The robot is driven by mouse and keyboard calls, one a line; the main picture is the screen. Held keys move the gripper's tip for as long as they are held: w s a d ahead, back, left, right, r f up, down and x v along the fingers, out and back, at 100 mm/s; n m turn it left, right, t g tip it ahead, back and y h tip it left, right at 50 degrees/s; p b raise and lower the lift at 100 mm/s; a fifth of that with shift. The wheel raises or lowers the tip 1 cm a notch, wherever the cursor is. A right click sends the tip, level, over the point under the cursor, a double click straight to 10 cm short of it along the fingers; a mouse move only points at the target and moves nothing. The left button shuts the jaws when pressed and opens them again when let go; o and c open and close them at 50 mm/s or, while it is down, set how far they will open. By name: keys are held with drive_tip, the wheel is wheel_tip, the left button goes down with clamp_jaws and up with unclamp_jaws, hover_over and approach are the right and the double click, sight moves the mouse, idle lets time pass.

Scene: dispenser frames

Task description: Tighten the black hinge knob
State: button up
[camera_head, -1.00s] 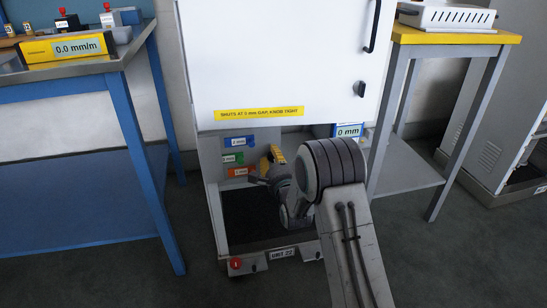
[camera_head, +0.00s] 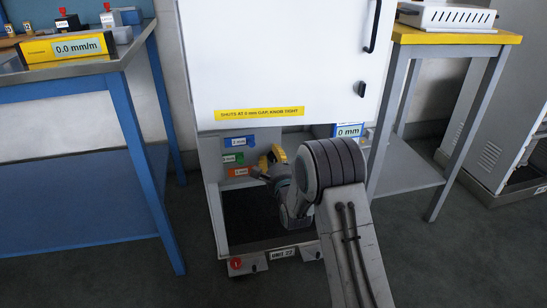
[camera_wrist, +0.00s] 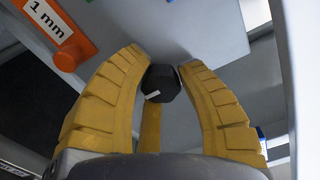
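The black hinge knob (camera_wrist: 161,84) is faceted with a small white mark and shows between the yellow fingertips in the wrist view. My gripper (camera_wrist: 163,68) is closed in around it, a finger against each side. In the head view my gripper (camera_head: 272,162) is inside the cabinet's lower opening, partly hidden by my arm, and the knob there is hidden. The white door (camera_head: 280,60) above carries a yellow label reading "SHUTS AT 0 mm GAP, KNOB TIGHT". A small blue-edged sign (camera_head: 348,131) reads "0 mm".
Blue, green and orange (camera_head: 239,172) mm tags are on the cabinet's inner wall; the orange tag (camera_wrist: 58,28) reads "1 mm" close to my left finger. A blue table (camera_head: 80,75) stands left, a yellow-topped stand (camera_head: 455,38) right. A red button (camera_head: 235,263) is at the cabinet's foot.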

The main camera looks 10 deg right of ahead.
drive_tip(key=shift+o, duration=1.4)
drive_tip(key=shift+a, duration=0.25)
drive_tip(key=shift+o, duration=1)
drive_tip(key=shift+d, duration=0.15)
drive_tip(key=s, duration=1.2)
drive_tip(key=shift+r, duration=0.1)
